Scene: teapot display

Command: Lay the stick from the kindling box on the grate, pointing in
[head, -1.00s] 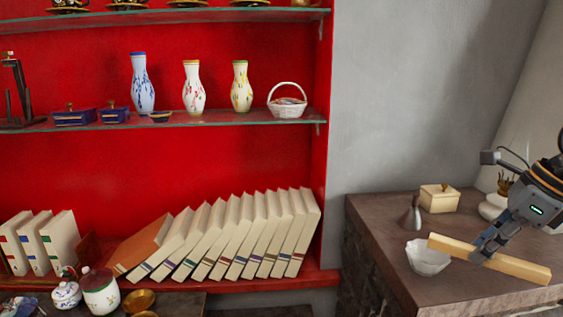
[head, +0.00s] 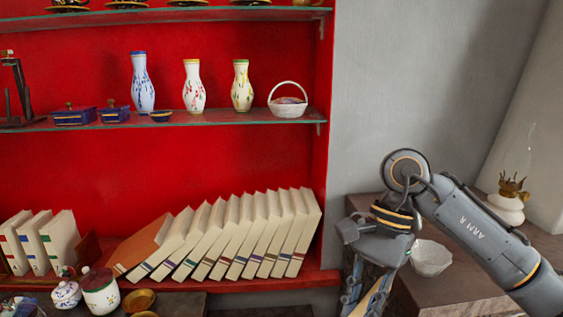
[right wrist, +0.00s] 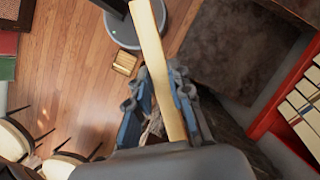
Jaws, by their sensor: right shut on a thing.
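My right gripper (head: 366,285) is low at the front of the stone ledge in the head view, pointing down. It is shut on a pale, square-edged wooden stick (head: 376,298), which is partly hidden by the fingers and cut off by the bottom edge. In the right wrist view the stick (right wrist: 158,65) runs lengthwise between the two fingers of my right gripper (right wrist: 163,98) and reaches out past them to the top edge. I cannot make out the grate in either view. My left gripper is not in view.
A stone ledge (head: 455,293) bears a white bowl (head: 431,258) and an oil lamp (head: 506,205), close to my right arm. Leaning books (head: 245,235) stand on the red shelf to the left. The right wrist view shows wooden floor (right wrist: 70,65) and a small yellowish wooden object (right wrist: 125,63).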

